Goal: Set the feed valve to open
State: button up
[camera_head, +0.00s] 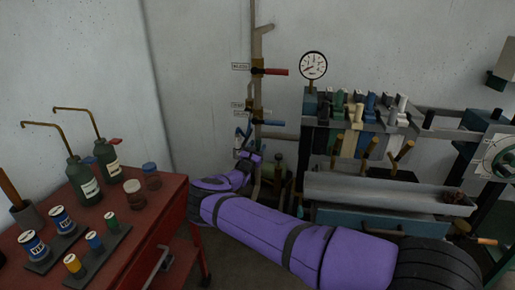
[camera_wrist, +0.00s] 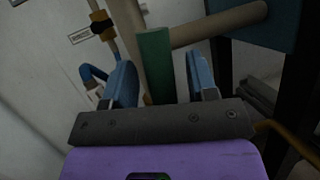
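In the wrist view a green handle (camera_wrist: 155,68) stands upright between the two blue fingers of my gripper (camera_wrist: 161,75). The fingers are apart, with a visible gap on both sides of the handle. In the head view my gripper (camera_head: 245,142) is low beside the wall pipe (camera_head: 257,45). The pipe carries a red lever (camera_head: 275,72) high up and a blue lever (camera_head: 273,122) lower down, both pointing right. Small labels (camera_head: 240,67) sit beside them, too small to read. I cannot tell which handle is the feed valve. The green handle is not clear in the head view.
A red cabinet (camera_head: 150,215) with bottles and cans stands at the left. A pressure gauge (camera_head: 314,65) and a bench with several levers and a grey trough (camera_head: 385,192) stand at the right. In the wrist view a thick pipe (camera_wrist: 220,24) runs just behind the right finger.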

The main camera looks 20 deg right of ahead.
jog(key=v, duration=1)
jog(key=shift+s+a+f, duration=0.15)
jog(key=shift+s+a, duration=0.05)
jog(key=shift+a, duration=0.05)
